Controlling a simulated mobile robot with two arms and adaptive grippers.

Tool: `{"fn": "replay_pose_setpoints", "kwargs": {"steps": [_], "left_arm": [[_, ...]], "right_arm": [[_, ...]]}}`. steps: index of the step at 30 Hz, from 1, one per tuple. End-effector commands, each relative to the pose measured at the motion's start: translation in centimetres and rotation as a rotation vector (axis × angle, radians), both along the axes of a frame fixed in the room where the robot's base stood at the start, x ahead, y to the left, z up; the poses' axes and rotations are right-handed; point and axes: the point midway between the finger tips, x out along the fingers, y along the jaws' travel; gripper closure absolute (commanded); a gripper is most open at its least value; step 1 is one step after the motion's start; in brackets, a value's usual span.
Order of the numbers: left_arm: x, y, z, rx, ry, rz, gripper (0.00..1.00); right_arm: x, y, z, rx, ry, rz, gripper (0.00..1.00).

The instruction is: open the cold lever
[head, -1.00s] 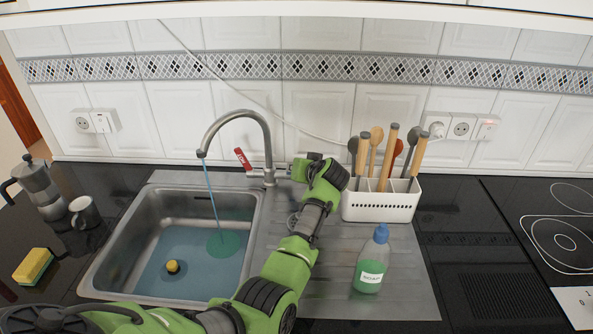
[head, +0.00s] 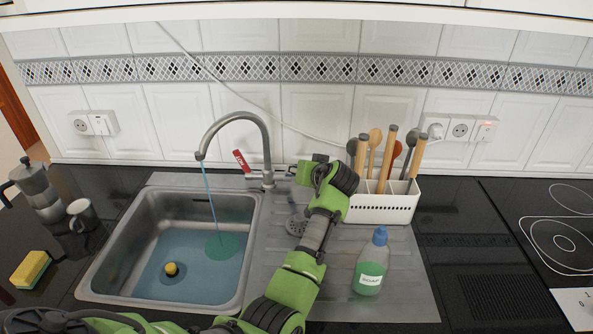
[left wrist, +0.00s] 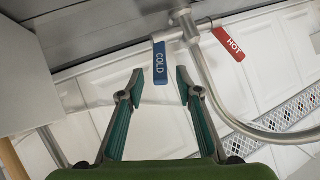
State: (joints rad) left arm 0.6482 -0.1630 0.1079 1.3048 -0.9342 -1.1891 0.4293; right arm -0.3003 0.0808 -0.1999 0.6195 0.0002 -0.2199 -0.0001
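The steel tap (head: 266,150) stands behind the sink, and a thin stream of water (head: 212,205) runs from its spout. Its red hot lever (head: 241,160) sticks up to the left of the tap body. The blue cold lever (left wrist: 160,63) shows in the left wrist view, beside the red hot lever (left wrist: 229,44); I cannot make it out in the head view. My left gripper (left wrist: 158,88) is open, with its fingertips on either side of the cold lever's free end and no clear contact. In the head view my left gripper (head: 289,172) is right of the tap. My right gripper is not in view.
A white utensil holder (head: 385,208) stands close right of my left wrist. A soap bottle (head: 371,265) stands on the drainer right of my arm. A mug (head: 82,215), moka pot (head: 38,190) and sponge (head: 31,269) are at left.

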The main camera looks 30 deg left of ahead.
Motion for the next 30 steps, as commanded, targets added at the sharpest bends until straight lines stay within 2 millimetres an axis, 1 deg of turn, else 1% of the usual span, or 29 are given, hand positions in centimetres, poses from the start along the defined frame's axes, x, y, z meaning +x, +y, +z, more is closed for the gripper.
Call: {"fn": "replay_pose_setpoints", "kwargs": {"steps": [1, 3, 7, 23, 26, 30], "left_arm": [[-0.4, -0.6, 0.4, -0.002, -0.002, -0.001, 0.68], [-0.9, -1.1, 0.8, -0.001, -0.002, 0.0, 0.68], [-1.4, -1.7, 1.2, -0.002, 0.0, 0.0, 0.68], [-1.5, -1.7, 1.5, -0.001, -0.001, 0.001, 0.68], [-1.5, -1.7, 2.6, -0.001, -0.001, 0.001, 0.68], [-1.5, -1.7, 5.3, -0.001, -0.001, 0.001, 0.68]], "right_arm": [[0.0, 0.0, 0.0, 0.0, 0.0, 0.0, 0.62], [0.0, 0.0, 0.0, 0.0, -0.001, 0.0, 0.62], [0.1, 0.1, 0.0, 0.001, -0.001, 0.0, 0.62], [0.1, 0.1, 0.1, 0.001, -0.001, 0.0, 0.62], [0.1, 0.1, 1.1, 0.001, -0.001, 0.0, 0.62], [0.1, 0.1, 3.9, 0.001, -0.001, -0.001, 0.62]]}}
